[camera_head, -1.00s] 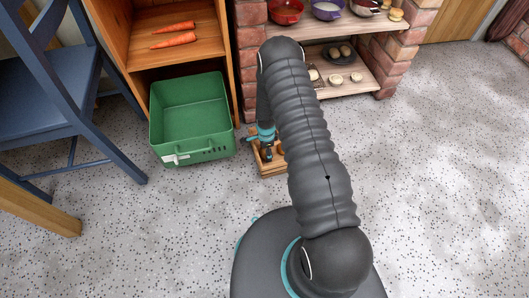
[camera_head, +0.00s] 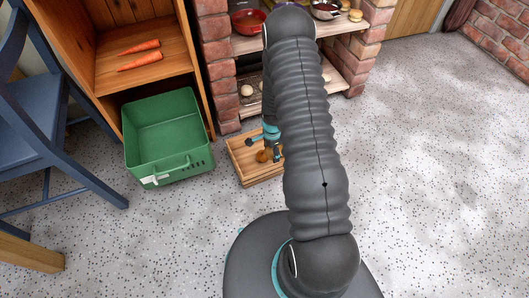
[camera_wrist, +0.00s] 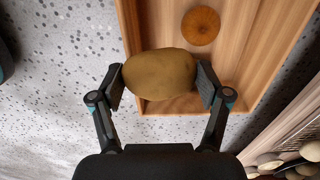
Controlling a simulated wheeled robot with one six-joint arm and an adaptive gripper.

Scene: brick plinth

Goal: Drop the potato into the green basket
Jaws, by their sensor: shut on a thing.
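The potato (camera_wrist: 160,75) is brown and oval, and in the wrist view it sits between both finger pads of my gripper (camera_wrist: 161,84). My gripper is shut on it, over one end of a shallow wooden crate (camera_wrist: 134,30). In the head view my gripper (camera_head: 271,143) is small and partly hidden by my arm, at the crate (camera_head: 255,180) on the floor. I cannot clearly pick out the potato there. The green basket (camera_head: 182,170) stands on the floor left of the crate, with its top open; it looks empty.
A round orange-brown item (camera_wrist: 201,25) lies in the crate. A wooden shelf with two carrots (camera_head: 139,56) stands behind the basket. A brick plinth (camera_head: 215,70) with shelves holding bowls is behind the crate. A blue chair (camera_head: 70,165) is at left. Speckled floor at right is clear.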

